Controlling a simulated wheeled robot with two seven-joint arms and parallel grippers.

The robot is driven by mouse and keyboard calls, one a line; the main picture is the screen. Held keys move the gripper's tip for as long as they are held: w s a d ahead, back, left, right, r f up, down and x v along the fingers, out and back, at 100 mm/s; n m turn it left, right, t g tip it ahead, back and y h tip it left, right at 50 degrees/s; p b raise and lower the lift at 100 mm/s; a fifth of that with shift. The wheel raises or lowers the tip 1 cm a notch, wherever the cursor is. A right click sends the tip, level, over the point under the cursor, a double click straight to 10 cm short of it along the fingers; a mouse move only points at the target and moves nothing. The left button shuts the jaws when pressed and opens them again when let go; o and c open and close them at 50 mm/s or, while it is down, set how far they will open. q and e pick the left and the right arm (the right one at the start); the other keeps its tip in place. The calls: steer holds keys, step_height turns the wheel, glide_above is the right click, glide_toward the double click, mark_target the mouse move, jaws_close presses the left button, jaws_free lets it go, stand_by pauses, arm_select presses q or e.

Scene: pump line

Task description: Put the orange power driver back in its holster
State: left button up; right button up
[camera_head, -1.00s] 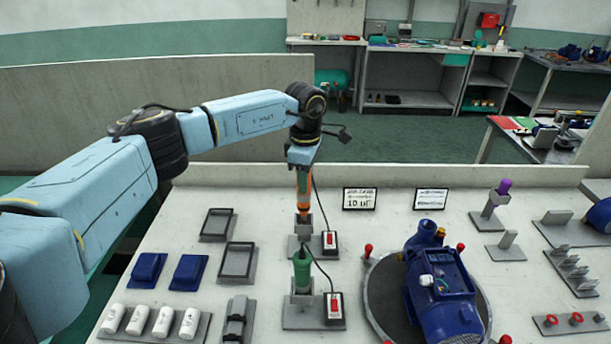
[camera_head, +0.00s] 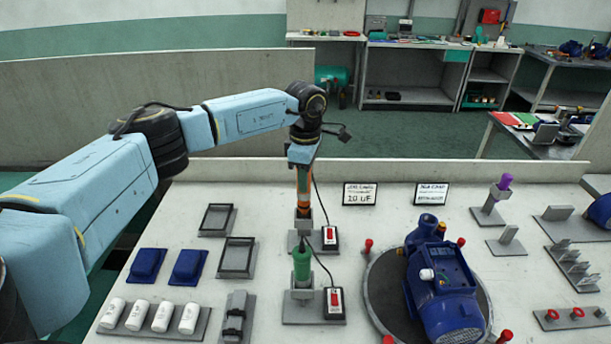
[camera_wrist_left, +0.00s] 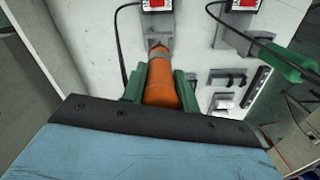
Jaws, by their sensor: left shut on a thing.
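The orange power driver (camera_head: 303,187) stands upright at the far holster (camera_head: 303,222), a grey block on a plate; its lower end meets the top of the block. I cannot tell how deep it sits. My left gripper (camera_head: 303,172) comes from above and is shut on the driver's upper part. In the left wrist view the driver (camera_wrist_left: 161,85) lies between the two green fingers, its tip at the grey holster (camera_wrist_left: 158,48). My right gripper is not in view.
A green driver (camera_head: 302,263) stands in the nearer holster. Cabled boxes with red switches (camera_head: 330,237) sit beside both. The blue pump (camera_head: 440,285) on a round turntable is to the right. Empty grey frames (camera_head: 237,258) and blue blocks (camera_head: 188,267) are to the left.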

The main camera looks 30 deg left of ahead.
mark_target(306, 195)
arm_select(q)
steer(key=shift+f+b, duration=1.65)
steer(key=shift+f, duration=1.1)
steer(key=o, duration=1.1)
step_height(306, 195, up, 6)
steer(key=p, duration=0.4)
step_height(306, 195, up, 14)
steer(key=shift+f, duration=0.25)
